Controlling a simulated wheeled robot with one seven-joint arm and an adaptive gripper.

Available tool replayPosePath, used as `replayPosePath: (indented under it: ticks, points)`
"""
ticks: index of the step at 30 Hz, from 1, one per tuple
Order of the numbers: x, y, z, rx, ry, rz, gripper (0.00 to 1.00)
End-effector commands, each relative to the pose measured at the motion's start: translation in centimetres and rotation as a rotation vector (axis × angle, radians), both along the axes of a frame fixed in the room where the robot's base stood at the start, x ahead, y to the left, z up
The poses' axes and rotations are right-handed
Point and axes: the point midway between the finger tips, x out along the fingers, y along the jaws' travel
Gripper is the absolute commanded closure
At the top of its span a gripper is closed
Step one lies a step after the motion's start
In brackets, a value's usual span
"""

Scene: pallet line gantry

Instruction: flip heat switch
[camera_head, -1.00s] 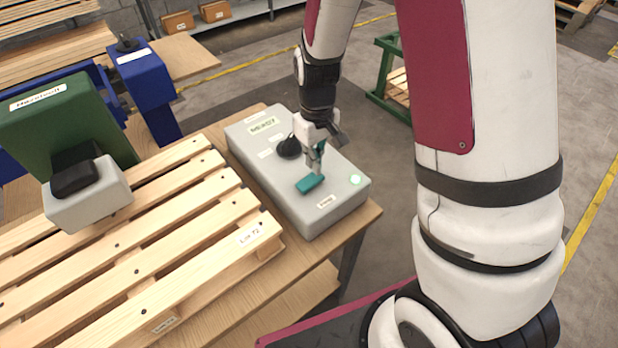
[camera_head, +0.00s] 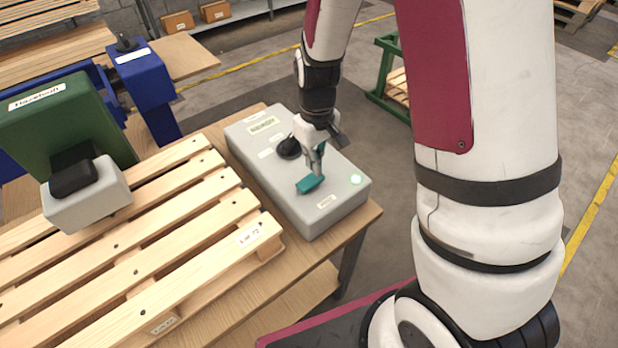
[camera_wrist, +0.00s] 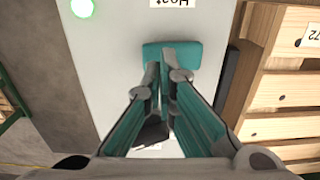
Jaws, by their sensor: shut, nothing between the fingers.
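The heat switch is a teal rocker (camera_head: 310,184) on the top of a light grey control box (camera_head: 335,211) at the table's right edge. It also shows in the wrist view as a teal block (camera_wrist: 188,53), beside a label reading "Heat" upside down. My gripper (camera_head: 317,172) points down at the switch. In the wrist view my gripper's fingertips (camera_wrist: 166,75) are together with nothing between them, at the edge of the rocker. Whether they touch it I cannot tell. A green round lamp (camera_head: 356,179) glows on the box and also shows in the wrist view (camera_wrist: 82,8).
A black knob (camera_head: 288,148) stands on the box behind my gripper. A wooden pallet (camera_head: 190,240) lies on the table to the left. A green panel with a grey block (camera_head: 88,199) stands over the pallet. Open floor lies right of the table.

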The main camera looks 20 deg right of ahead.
Motion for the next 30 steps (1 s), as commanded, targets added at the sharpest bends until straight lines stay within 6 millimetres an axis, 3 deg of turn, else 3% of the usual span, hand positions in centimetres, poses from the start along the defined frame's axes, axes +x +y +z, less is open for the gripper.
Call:
replayPosePath:
  ticks: [30]
  points:
    - [0.0, 0.0, -1.4, 0.0, 0.0, 0.0, 1.0]
